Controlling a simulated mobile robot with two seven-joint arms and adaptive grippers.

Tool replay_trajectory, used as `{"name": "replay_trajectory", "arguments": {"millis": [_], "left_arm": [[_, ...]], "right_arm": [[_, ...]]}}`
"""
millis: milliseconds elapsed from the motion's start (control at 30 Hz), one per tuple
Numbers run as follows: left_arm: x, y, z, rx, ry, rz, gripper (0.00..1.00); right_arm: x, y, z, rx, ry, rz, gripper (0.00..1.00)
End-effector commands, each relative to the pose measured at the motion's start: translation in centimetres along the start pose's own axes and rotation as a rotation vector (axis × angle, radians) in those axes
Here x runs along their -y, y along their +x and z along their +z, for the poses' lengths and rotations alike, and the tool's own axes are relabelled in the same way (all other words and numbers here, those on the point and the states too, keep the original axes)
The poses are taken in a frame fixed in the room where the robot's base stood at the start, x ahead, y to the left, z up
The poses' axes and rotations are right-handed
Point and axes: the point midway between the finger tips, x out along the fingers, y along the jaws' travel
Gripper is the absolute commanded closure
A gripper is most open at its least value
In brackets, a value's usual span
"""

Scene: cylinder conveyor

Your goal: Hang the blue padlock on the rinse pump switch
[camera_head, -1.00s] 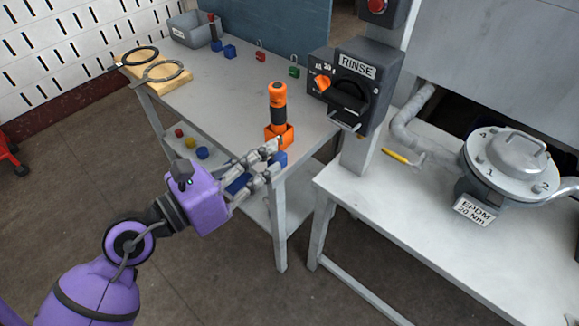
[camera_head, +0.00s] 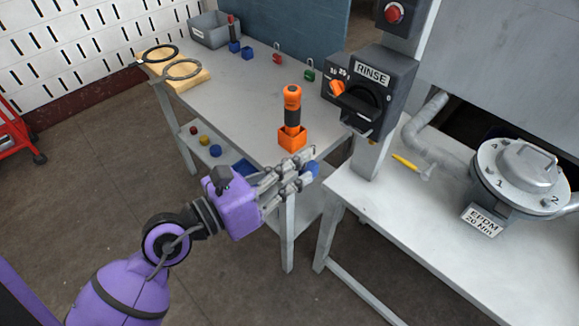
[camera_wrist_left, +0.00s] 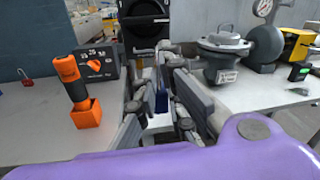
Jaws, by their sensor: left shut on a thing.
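The blue padlock (camera_head: 313,168) is between the fingers of my left gripper (camera_head: 302,173), which is shut on it beyond the table's near corner. Fingers hide part of it; in the left wrist view the padlock (camera_wrist_left: 162,101) is a small blue shape between the fingers. Its shackle is not clear. The rinse pump switch (camera_head: 365,97) is a dark box labelled RINSE on a grey post, above and right of the gripper and apart from it. A metal bar shows at its lower front. In the wrist view the switch (camera_wrist_left: 143,24) is ahead. My right gripper is not in view.
An orange-and-black tool (camera_head: 292,110) stands in an orange holder at the table corner, close to the gripper. Red (camera_head: 277,59) and green (camera_head: 309,76) padlocks stand farther back. A yellow-handled tool (camera_head: 406,163) and a flanged vessel (camera_head: 520,170) are on the right bench.

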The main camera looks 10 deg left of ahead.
Motion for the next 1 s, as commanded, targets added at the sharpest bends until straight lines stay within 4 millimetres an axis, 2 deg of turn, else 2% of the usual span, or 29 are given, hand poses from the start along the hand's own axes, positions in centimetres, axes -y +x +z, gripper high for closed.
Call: {"name": "replay_trajectory", "arguments": {"millis": [300, 700, 1000], "left_arm": [[-0.5, 3.3, 0.3, 0.002, 0.002, -0.002, 1.0], [-1.1, 7.2, 0.4, 0.001, 0.001, -0.003, 1.0], [-1.3, 8.9, 0.3, -0.001, -0.001, -0.003, 1.0]], "right_arm": [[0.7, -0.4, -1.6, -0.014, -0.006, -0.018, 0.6], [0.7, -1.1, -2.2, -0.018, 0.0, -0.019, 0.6], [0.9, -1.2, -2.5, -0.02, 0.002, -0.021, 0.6]]}}
